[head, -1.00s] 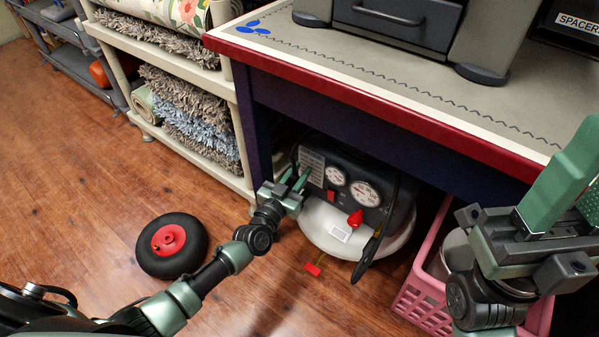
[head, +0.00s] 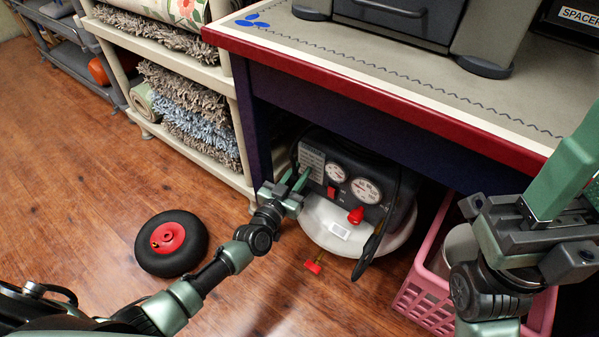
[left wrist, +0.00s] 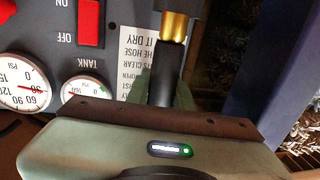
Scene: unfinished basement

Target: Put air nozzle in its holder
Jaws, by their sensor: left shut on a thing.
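My left gripper (head: 295,180) is at the left side of the air compressor (head: 345,175), under the workbench. It is shut on a slim black piece with a brass collar (left wrist: 174,27), which looks like the air nozzle. In the left wrist view the black part (left wrist: 168,70) runs down between the fingers, in front of the printed label (left wrist: 136,60). In the head view the fingers mostly hide the nozzle. I cannot make out a separate holder. My right gripper (head: 580,185) is at the right edge, high above the pink crate, open and seemingly empty.
The workbench (head: 400,110) overhangs the compressor. A pink crate (head: 425,300) stands right of it. A shelf with rugs (head: 195,110) is close on the left. A black wheel with a red hub (head: 172,245) is on the floor.

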